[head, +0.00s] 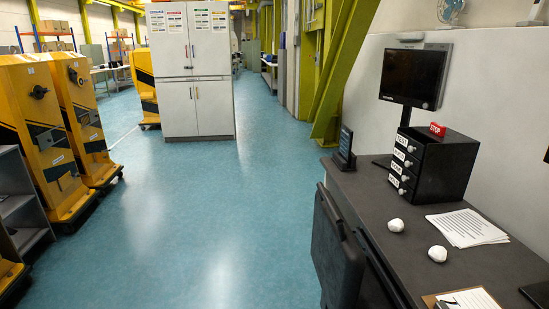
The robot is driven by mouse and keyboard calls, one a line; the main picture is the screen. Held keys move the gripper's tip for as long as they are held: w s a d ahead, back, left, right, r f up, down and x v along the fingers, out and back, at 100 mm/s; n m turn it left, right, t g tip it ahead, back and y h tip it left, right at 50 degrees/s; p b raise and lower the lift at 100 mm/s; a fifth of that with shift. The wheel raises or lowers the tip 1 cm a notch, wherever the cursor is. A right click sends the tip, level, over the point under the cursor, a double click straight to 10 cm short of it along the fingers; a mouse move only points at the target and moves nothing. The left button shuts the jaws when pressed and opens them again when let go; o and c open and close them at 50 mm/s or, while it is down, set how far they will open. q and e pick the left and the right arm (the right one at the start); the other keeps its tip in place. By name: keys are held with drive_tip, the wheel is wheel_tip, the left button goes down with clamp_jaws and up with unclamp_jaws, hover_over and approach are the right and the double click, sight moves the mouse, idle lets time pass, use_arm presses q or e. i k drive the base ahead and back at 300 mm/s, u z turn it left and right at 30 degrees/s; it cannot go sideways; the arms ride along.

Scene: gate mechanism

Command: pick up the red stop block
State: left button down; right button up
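The red stop block (437,129) is small, with white "STOP" lettering on its front. It sits on top of a black drawer unit (449,165) with several labelled drawers, which stands on the dark desk at the right. Neither of my grippers shows in the head view. Nothing covers the block from this side.
A monitor (413,75) rises behind the drawer unit. Paper sheets (467,228) and two crumpled white balls (396,225) lie on the desk (375,198). Blue floor (205,220) is open to the left.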

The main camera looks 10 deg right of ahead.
sight(439, 129)
drive_tip(key=u, duration=0.25)
drive_tip(key=i, duration=2)
drive_tip(key=z, duration=0.2)
drive_tip(key=i, duration=1.9)
drive_tip(key=z, duration=1.8)
drive_tip(key=i, duration=1.15)
drive_tip(key=z, duration=0.8)
